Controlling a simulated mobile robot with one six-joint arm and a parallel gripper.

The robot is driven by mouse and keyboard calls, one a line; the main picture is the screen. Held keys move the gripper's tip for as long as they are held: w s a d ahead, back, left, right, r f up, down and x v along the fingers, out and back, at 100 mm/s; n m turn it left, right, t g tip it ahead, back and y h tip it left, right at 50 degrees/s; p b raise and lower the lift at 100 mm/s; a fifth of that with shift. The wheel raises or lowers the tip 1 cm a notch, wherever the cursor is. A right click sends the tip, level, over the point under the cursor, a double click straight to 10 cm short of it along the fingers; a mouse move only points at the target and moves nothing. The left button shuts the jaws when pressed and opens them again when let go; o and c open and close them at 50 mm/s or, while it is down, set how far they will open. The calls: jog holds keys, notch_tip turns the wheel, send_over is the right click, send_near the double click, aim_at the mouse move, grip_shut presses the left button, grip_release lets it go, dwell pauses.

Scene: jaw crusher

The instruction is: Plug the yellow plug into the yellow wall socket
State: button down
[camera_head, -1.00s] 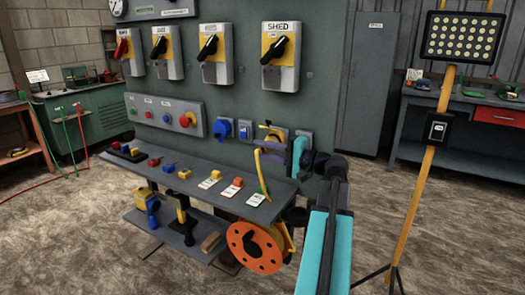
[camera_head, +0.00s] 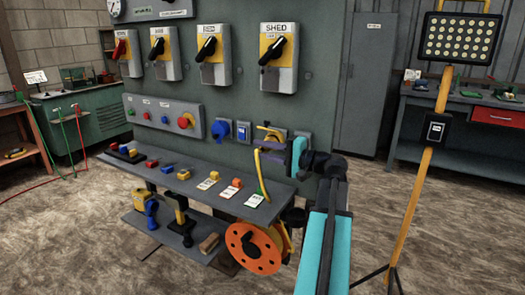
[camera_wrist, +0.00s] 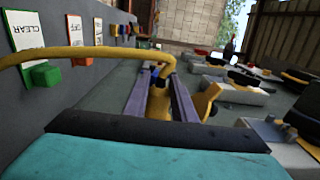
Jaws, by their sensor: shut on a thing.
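My gripper (camera_wrist: 160,103) is shut on the yellow plug (camera_wrist: 158,106), which sits between its two fingers in the wrist view. A yellow cable (camera_wrist: 85,54) runs from the plug to the left. The yellow wall socket (camera_head: 270,132) is on the green panel, left of my gripper (camera_head: 291,152) in the head view. A yellow flap (camera_wrist: 206,101), probably the socket's lid, stands just right of the fingers in the wrist view. The plug's front end and the socket opening are hidden, so I cannot tell whether they touch.
Blue sockets (camera_head: 221,130) sit left on the panel. A shelf (camera_head: 150,171) with buttons and cards juts out below. An orange cable reel (camera_head: 253,247) hangs under its right end. A work light on a yellow pole (camera_head: 425,165) stands right. Floor between is clear.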

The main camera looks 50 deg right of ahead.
jog(key=shift+w+d, duration=0.15)
jog(key=shift+d, duration=0.35)
jog(key=c, duration=1.4)
grip_release()
jog(key=shift+a, duration=0.15)
jog(key=shift+s+a+p, duration=0.3)
jog(key=shift+s+a, duration=0.05)
jog(key=shift+a, duration=1.05)
jog(key=shift+s+a+p, duration=0.3)
jog(key=shift+s+a, duration=0.1)
jog(key=shift+a, duration=1)
jog(key=shift+s+a+p, duration=0.3)
jog(key=shift+s+a, duration=0.05)
jog(key=shift+a, duration=1.05)
